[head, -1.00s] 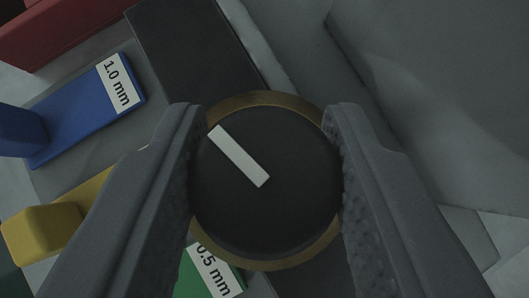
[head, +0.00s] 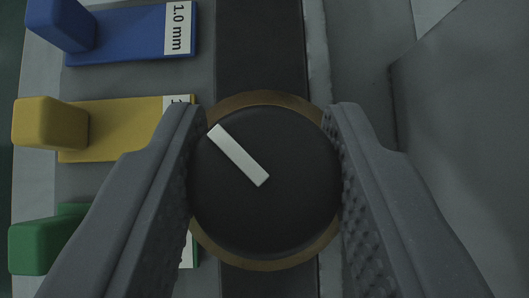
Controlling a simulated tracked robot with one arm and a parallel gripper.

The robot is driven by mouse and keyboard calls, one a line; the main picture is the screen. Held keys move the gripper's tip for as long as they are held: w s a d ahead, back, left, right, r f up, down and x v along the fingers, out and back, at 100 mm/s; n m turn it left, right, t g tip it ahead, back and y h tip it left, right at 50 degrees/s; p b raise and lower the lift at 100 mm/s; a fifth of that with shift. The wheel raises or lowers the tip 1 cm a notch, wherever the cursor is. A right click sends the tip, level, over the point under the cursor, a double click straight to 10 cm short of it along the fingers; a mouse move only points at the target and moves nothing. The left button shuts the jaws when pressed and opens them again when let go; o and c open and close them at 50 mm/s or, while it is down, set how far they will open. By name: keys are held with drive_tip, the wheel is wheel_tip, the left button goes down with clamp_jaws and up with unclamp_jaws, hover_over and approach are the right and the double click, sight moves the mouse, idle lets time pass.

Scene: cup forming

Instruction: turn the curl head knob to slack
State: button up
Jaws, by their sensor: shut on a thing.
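The curl head knob (head: 265,215) is a round black disc with a white pointer bar (head: 238,156) and a brass-coloured ring (head: 262,98) around its base. The pointer bar slants from upper left down to the knob's middle. My gripper (head: 265,180) is shut on the knob, one finger against its left side and one against its right. The fingers hide the ring's left and right edges. No slack mark shows in this view.
To the left are a blue slider (head: 130,35) labelled 1.0 mm, a yellow slider (head: 115,125) and a green slider (head: 35,247), the last two partly hidden by my left finger. A dark strip (head: 260,45) runs behind the knob. Grey surfaces lie to the right.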

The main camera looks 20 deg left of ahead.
drive_tip(key=shift+n+g+y+b, duration=0.4)
drive_tip(key=shift+n+y+b, duration=0.4)
drive_tip(key=shift+n+b, duration=0.55)
drive_tip(key=shift+y+b, duration=0.3)
drive_tip(key=shift+b, duration=0.2)
drive_tip(key=shift+a+n, duration=0.1)
drive_tip(key=shift+n, duration=0.25)
drive_tip(key=o, duration=1)
drive_tip(key=shift+r, duration=0.1)
drive_tip(key=p+v, duration=0.2)
drive_tip(key=v, duration=1.1)
drive_tip(key=shift+d+r, duration=0.25)
drive_tip(key=shift+d, duration=0.05)
drive_tip(key=shift+r, duration=0.1)
